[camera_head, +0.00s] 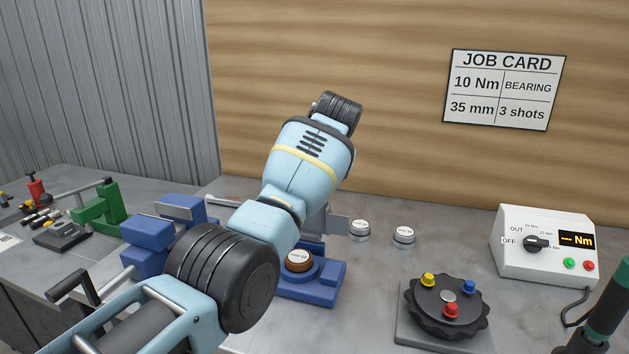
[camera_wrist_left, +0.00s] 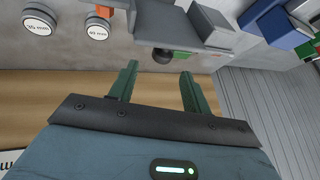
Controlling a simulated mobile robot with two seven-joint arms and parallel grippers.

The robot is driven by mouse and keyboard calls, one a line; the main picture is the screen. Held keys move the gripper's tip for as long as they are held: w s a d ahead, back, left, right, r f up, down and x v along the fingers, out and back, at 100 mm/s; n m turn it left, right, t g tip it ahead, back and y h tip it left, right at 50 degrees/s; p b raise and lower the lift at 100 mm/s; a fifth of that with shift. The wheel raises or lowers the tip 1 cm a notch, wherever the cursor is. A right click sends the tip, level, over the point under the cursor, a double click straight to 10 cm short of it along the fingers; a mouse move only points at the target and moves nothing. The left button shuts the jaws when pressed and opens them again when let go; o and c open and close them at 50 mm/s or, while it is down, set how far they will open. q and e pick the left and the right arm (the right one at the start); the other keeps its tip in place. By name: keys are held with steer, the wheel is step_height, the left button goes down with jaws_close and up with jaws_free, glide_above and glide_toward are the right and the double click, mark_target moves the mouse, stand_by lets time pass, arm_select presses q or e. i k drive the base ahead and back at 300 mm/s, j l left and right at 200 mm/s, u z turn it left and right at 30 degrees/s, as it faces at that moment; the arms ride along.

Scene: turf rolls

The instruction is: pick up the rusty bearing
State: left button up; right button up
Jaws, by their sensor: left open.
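The rusty bearing (camera_head: 299,261), a brown ring with a pale labelled top, sits in a blue holder (camera_head: 325,287) in the head view, just right of my left arm's large black joint. I cannot make it out surely in the left wrist view. My left gripper (camera_wrist_left: 158,88) shows two dark green fingers, apart, with nothing between them. It is hidden behind my arm in the head view, so its distance from the bearing cannot be told.
Two pale bearings (camera_head: 359,230) (camera_head: 403,236) stand right of the holder. A black knobbed fixture (camera_head: 448,305) and a white meter box (camera_head: 546,246) stand farther right. Blue blocks (camera_head: 147,248) and a green tool (camera_head: 97,206) are at left. The wood wall closes the back.

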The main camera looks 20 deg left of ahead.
mark_target(297, 261)
steer(key=k+l, duration=0.8)
